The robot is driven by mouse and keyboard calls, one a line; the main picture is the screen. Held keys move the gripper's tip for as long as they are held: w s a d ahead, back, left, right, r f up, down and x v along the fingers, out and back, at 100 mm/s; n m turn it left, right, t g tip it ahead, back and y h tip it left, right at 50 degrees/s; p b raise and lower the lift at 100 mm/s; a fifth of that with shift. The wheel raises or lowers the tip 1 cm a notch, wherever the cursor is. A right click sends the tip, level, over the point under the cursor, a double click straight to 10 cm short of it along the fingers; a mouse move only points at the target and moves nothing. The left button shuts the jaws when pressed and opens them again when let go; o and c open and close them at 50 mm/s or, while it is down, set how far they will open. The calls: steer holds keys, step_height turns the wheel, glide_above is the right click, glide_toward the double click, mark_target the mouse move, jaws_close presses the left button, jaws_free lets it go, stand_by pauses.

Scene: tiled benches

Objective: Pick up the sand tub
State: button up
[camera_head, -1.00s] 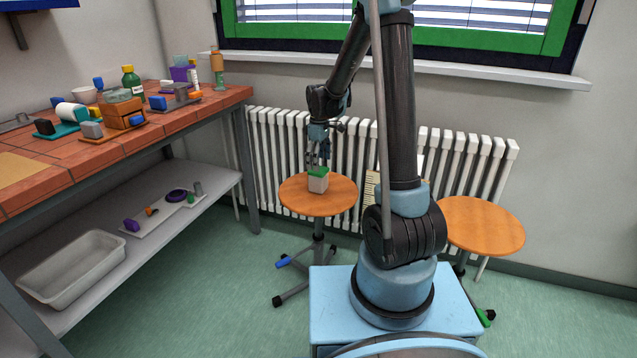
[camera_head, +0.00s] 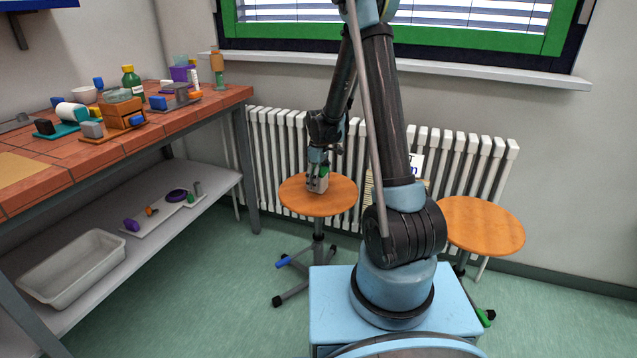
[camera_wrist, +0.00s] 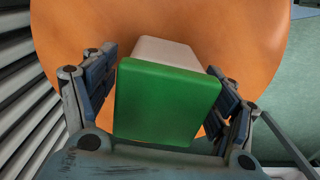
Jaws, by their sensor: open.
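The sand tub (camera_head: 318,185) is a small pale box with a green lid, standing on the round orange stool seat (camera_head: 335,203). In the wrist view the tub (camera_wrist: 165,100) shows its green top close up, with the pale body behind it. My gripper (camera_head: 317,177) is down at the tub from above. In the wrist view my gripper (camera_wrist: 165,95) is open, with one finger on each side of the tub. A gap shows at the left finger; the right finger is very near the tub, and I cannot tell whether it touches.
A second orange stool (camera_head: 480,224) stands to the right. A white radiator (camera_head: 270,140) runs close behind the stools. The tiled bench (camera_head: 190,112) at left holds bottles, blocks and other items. Its lower shelf holds a white basin (camera_head: 75,268). Green floor is clear between bench and stool.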

steer(key=shift+f, duration=0.1)
steer(key=c, duration=1.3)
